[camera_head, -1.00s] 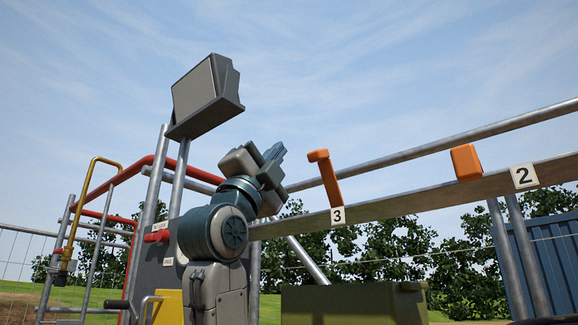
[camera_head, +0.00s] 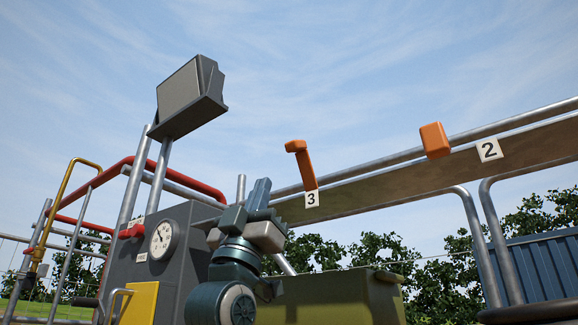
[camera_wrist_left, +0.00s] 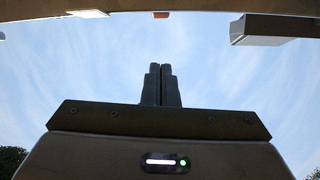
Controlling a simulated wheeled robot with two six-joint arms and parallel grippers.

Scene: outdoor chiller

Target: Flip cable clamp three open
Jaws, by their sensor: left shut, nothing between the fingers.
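The orange clamp three (camera_head: 306,168) stands up from the rail above the label 3 (camera_head: 312,199), leaning slightly left, with a short hooked top. My left gripper (camera_head: 259,192) is below and left of it, fingers pointing up, shut and empty, apart from the clamp. In the left wrist view the shut fingers (camera_wrist_left: 161,82) point up at the sky. A small orange piece (camera_wrist_left: 161,14) shows above them at the top edge; I cannot tell whether it is clamp three. My right gripper is not in view.
Another orange clamp (camera_head: 435,140) lies against the rail near label 2 (camera_head: 489,150). A grey panel with a round gauge (camera_head: 161,239) and red pipes (camera_head: 133,176) stand at left, under a lamp (camera_head: 190,97). An olive box (camera_head: 335,300) is below the rail.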

